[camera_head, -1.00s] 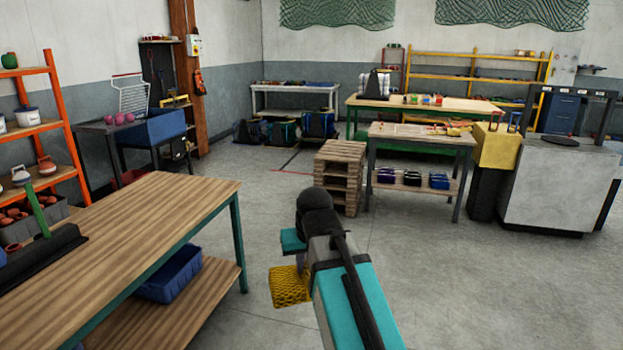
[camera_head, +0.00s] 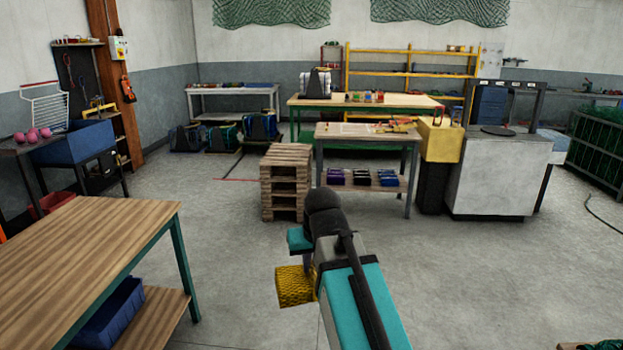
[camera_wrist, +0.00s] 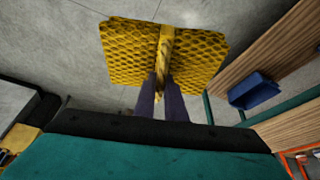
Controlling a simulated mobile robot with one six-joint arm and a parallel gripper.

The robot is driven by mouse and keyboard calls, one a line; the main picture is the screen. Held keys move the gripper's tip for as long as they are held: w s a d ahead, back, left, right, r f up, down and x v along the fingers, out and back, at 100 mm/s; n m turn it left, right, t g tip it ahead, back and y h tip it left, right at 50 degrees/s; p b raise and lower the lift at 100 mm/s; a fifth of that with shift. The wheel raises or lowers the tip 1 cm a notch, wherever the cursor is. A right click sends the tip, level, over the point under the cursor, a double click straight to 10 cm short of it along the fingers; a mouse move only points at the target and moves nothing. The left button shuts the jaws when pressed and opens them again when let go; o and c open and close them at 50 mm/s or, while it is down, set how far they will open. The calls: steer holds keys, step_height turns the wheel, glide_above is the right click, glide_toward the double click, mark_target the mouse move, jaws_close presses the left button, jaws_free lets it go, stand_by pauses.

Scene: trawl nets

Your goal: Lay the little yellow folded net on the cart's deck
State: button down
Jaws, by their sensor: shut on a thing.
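The little yellow folded net (camera_head: 296,286) hangs in my gripper at the lower middle of the head view, to the left of my arm. In the wrist view the net (camera_wrist: 130,52) spreads out flat beyond the fingers, with a raised band at its middle. My gripper (camera_wrist: 164,88) is shut on that band and holds the net in the air above the grey floor. In the head view the fingers are mostly hidden behind my wrist. I cannot make out a cart for certain in these views.
A wooden workbench (camera_head: 85,240) stands at the left, with a blue bin (camera_head: 112,315) on its lower shelf. A pallet stack (camera_head: 286,185) and a grey-legged table (camera_head: 345,134) stand ahead. A grey cabinet (camera_head: 497,180) is at the right. The floor between is open.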

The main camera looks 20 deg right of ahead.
steer(key=shift+a, duration=0.15)
steer(key=shift+w+f, duration=0.1)
steer(key=shift+f, duration=0.05)
steer(key=s+d+f+b, duration=0.3)
steer(key=d+f, duration=0.5)
steer(key=d, duration=0.4)
steer(key=s+d+f+b, duration=0.25)
steer(key=d+f, duration=0.55)
steer(key=d, duration=0.5)
steer(key=s+d+f+b, duration=0.25)
steer(key=d+f, duration=0.45)
steer(key=d, duration=0.5)
steer(key=s+d+f+b, duration=0.2)
steer(key=s+d+f, duration=0.5)
steer(key=s, duration=0.3)
steer(key=s+d+f+b, duration=0.2)
steer(key=s+d+f, duration=0.6)
steer(key=s, duration=0.3)
steer(key=s+d+f+b, duration=0.2)
steer(key=s+d+f, duration=0.6)
steer(key=s, duration=0.3)
steer(key=shift+s+f+n+b, duration=0.15)
steer(key=shift+f+n+b, duration=0.25)
steer(key=shift+f, duration=0.25)
